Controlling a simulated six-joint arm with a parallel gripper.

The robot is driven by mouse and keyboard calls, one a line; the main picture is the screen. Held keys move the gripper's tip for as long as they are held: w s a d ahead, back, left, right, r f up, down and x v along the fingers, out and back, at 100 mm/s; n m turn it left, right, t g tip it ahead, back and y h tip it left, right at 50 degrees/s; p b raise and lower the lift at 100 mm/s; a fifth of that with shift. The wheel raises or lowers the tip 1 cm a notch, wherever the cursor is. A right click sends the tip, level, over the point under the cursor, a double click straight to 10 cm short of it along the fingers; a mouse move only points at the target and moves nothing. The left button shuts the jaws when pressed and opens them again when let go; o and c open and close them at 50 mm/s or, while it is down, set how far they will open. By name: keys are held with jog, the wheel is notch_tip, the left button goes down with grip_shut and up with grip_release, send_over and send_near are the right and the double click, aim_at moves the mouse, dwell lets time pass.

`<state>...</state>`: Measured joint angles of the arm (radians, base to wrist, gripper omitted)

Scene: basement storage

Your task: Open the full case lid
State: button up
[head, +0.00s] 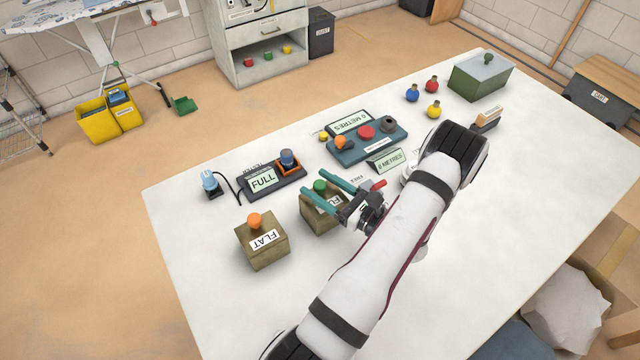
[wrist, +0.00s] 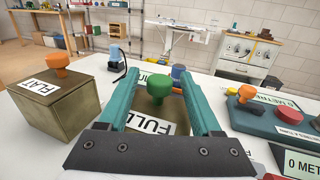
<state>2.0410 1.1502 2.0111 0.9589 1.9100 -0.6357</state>
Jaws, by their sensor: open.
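The full case (head: 318,217) is a brownish-olive box on the white table with a green knob (head: 320,185) on top. Its lid looks shut. In the wrist view its FULL label (wrist: 150,123) and green knob (wrist: 162,86) show between my fingers. My gripper (head: 314,184) is open, one teal finger on each side of the knob, with a gap on both sides. In the wrist view my gripper (wrist: 157,72) hides the lower part of the case. I cannot tell whether the fingertips are level with the knob or above it.
The similar FLAT case (head: 262,246) with an orange knob stands close at left. A tester (head: 262,180) reading FULL is behind. A blue-grey device (head: 366,146) with coloured knobs and a 0 METRES sign (head: 385,161) are to the right.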

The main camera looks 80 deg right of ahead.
jog(key=shift+w, duration=0.1)
grip_shut()
dwell(0.3)
dwell(1.1)
